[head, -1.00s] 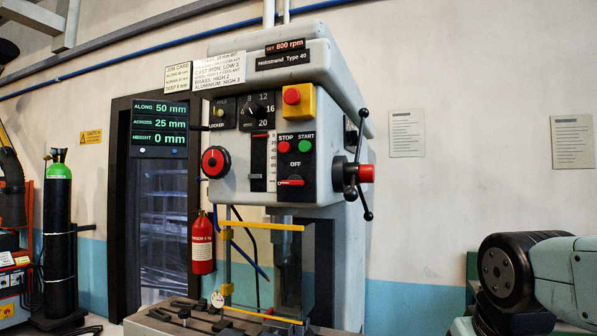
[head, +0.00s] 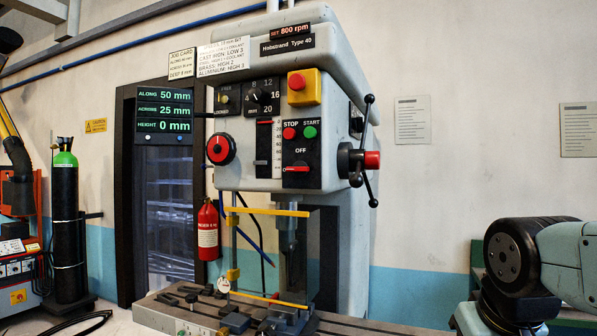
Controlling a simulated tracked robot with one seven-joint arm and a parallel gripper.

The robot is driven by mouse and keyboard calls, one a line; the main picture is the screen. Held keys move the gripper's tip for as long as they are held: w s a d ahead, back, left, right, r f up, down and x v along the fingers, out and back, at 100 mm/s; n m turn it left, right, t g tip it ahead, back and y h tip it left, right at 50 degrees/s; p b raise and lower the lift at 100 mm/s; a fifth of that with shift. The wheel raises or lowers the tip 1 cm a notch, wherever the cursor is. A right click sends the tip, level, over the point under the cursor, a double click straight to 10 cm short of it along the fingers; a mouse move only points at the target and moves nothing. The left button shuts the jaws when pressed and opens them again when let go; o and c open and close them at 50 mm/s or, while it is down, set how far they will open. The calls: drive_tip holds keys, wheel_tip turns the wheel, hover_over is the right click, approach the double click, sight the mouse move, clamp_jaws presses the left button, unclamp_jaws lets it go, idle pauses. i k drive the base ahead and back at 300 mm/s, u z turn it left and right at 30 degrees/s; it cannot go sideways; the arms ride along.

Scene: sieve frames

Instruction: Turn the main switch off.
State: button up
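A grey drill press (head: 330,80) stands ahead in the head view. Its front panel (head: 301,155) carries a red STOP button, a green START button, the word OFF and, below it, a red handle (head: 297,169) lying level. A round red and black rotary knob (head: 221,149) sits on the left of the machine's head. Neither the handle nor the knob has a readable main switch label, so I cannot tell which one it is. My gripper is out of view; only part of my arm shows at the right edge.
A yellow-boxed red button (head: 304,87) sits above the panel. A spoked feed lever (head: 364,160) sticks out right. A yellow-edged guard (head: 268,211) hangs over the table (head: 165,316). A readout (head: 163,116) shows 50, 25 and 0 mm. A red extinguisher (head: 208,230) hangs left.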

sight(300, 169)
drive_tip(key=z, duration=0.55)
drive_tip(key=i, duration=0.1)
drive_tip(key=u, duration=3.3)
drive_tip(key=i, duration=0.4)
drive_tip(key=z, duration=3.45)
drive_tip(key=i, duration=0.4)
drive_tip(key=u, duration=0.1)
